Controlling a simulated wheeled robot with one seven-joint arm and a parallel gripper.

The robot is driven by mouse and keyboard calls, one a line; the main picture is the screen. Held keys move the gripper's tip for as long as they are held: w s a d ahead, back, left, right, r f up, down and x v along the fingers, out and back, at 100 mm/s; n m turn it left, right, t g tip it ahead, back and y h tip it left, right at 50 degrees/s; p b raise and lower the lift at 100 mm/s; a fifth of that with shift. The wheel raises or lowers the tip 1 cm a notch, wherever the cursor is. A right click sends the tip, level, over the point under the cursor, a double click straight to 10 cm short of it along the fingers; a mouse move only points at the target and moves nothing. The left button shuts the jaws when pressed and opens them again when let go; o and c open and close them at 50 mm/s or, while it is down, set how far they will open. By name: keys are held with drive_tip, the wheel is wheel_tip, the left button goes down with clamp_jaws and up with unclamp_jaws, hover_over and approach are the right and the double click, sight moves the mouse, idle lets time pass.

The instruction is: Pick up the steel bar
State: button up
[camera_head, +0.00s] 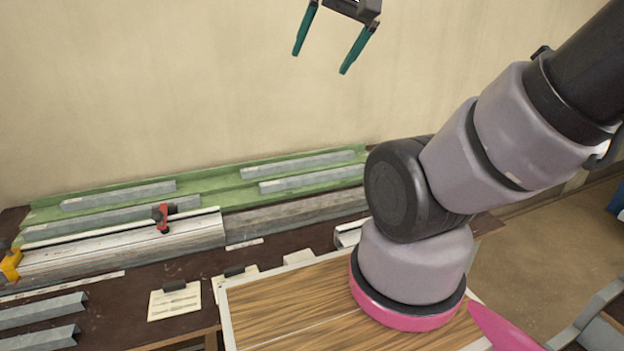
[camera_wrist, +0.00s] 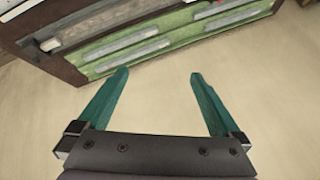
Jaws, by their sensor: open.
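Several grey steel bars are in view, and I cannot tell which one the task means. On the green rack at the wall lie bars at the back left (camera_head: 118,195), front left (camera_head: 110,219), back right (camera_head: 298,163) and front right (camera_head: 312,178). Two more angled bars, an upper (camera_head: 40,310) and a lower (camera_head: 38,338), lie at the lower left. My gripper (camera_head: 322,60) is open and empty, high in front of the wall, well clear of every bar. In the wrist view its teal fingers (camera_wrist: 160,75) are spread, with rack bars (camera_wrist: 125,54) beyond them.
A pale clamp rail (camera_head: 120,255) with a red clamp (camera_head: 162,217) and a yellow clamp (camera_head: 11,264) stands before the green rack (camera_head: 215,190). A striped wooden board (camera_head: 300,310) and paper cards (camera_head: 174,302) are nearer. The air around my gripper is clear.

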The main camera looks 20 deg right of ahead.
drive_tip(key=c, duration=0.3)
drive_tip(key=w+d+f+m+g+h, duration=0.25)
drive_tip(key=w+f+m+g, duration=0.4)
drive_tip(key=w+f, duration=0.85)
drive_tip(key=m+t+h, duration=0.1)
drive_tip(key=m+h, duration=0.4)
drive_tip(key=h, duration=0.7)
approach(314, 175)
drive_tip(key=shift+s+a+r+y, duration=0.25)
drive_tip(key=shift+s+a+r, duration=0.35)
drive_tip(key=shift+s+r, duration=0.15)
drive_tip(key=shift+w+a+f+t, duration=0.1)
drive_tip(key=shift+w+f+t, duration=0.25)
drive_tip(key=shift+f, duration=0.1)
drive_tip(key=x, duration=1)
drive_tip(key=shift+w+d, duration=0.15)
drive_tip(key=shift+d, duration=0.25)
